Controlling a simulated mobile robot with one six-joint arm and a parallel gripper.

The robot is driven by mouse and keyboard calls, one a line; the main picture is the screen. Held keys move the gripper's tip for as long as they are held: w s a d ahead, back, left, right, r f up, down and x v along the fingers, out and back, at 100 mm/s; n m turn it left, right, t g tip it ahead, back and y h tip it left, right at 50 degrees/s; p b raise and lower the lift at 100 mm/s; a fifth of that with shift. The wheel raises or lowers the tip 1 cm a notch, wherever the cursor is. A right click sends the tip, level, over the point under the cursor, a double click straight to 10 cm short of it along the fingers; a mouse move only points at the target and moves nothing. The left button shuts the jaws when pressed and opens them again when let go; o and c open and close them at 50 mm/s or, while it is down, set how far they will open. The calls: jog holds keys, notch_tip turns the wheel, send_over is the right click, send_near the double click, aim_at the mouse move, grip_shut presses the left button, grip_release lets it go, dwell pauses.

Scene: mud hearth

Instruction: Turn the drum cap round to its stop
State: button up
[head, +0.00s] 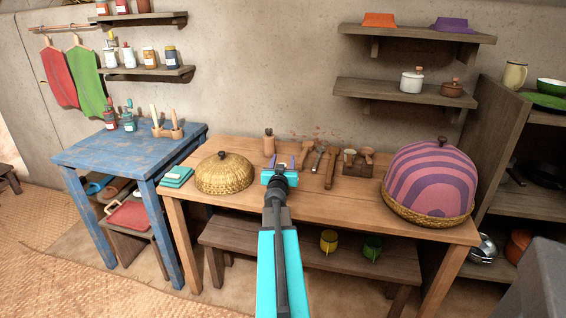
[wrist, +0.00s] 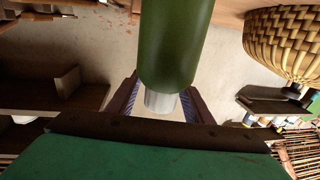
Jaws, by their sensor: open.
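A dark green cylinder, which looks like the drum (wrist: 177,40), fills the upper middle of the wrist view. A pale silver cap (wrist: 162,103) sticks out of its end, towards my gripper. My gripper (wrist: 159,92) is open, with one finger on each side of the cap. There is a gap on the left; on the right I cannot tell whether the finger touches. In the head view my gripper (head: 281,161) is over the middle of the wooden table, and I cannot make out the drum or cap there; my arm covers part of that spot.
The wooden table (head: 335,205) carries a woven dome (head: 224,174) on the left and a purple striped dome (head: 432,180) on the right. A brown mill (head: 269,143) and several wooden tools stand behind my gripper. The table's front strip is clear.

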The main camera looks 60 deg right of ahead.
jog(key=shift+c, duration=0.5)
jog(key=c, duration=1)
